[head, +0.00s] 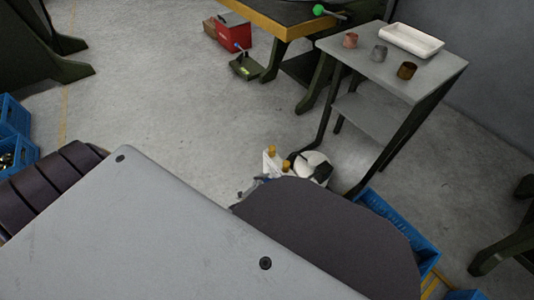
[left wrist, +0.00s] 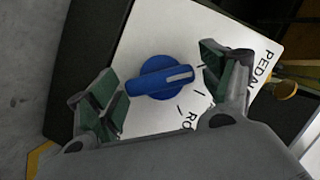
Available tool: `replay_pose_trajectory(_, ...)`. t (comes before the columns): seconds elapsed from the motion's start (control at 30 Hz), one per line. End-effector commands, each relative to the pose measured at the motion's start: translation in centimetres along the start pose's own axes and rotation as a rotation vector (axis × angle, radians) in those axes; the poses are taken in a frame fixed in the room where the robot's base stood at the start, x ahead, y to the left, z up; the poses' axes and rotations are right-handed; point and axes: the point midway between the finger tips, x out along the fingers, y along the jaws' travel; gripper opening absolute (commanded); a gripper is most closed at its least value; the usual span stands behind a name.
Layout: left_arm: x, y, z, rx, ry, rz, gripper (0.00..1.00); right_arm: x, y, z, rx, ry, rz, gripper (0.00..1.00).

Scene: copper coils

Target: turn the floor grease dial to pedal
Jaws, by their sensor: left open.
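The blue dial knob (left wrist: 160,78) sits on a white panel (left wrist: 150,35) in the left wrist view. Its white pointer line faces right, slightly upward. The word PEDAL (left wrist: 263,68) is printed at the panel's right. A second label, starting with RO (left wrist: 188,119), is partly hidden by my gripper. My left gripper (left wrist: 163,82) is open, with one green-padded finger on each side of the knob. I see gaps between fingers and knob; contact is not clear. In the head view my own arm hides most of this spot. My right gripper is not seen.
A brass-coloured knob (left wrist: 285,89) is beside the panel. In the head view, a grey side table (head: 440,66) holds a white tray (head: 411,41) and small cups. A blue crate (head: 402,222) stands at right, others at left. The middle floor is clear.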

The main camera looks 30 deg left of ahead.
Motion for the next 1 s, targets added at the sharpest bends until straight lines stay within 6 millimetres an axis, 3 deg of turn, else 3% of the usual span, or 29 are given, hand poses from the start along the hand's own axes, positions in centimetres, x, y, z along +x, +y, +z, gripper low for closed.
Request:
replay_pose_trajectory(0.07,0.0,-0.01,-0.01,0.0,0.0,0.0,0.79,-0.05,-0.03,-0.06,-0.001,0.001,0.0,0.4)
replay_pose_trajectory(0.4,0.0,-0.01,-0.02,0.0,0.0,0.0,0.35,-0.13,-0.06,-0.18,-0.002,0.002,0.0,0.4)
replay_pose_trajectory(1.0,0.07,0.12,-0.14,0.12,0.0,-0.052,0.35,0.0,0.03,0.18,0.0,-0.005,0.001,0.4)
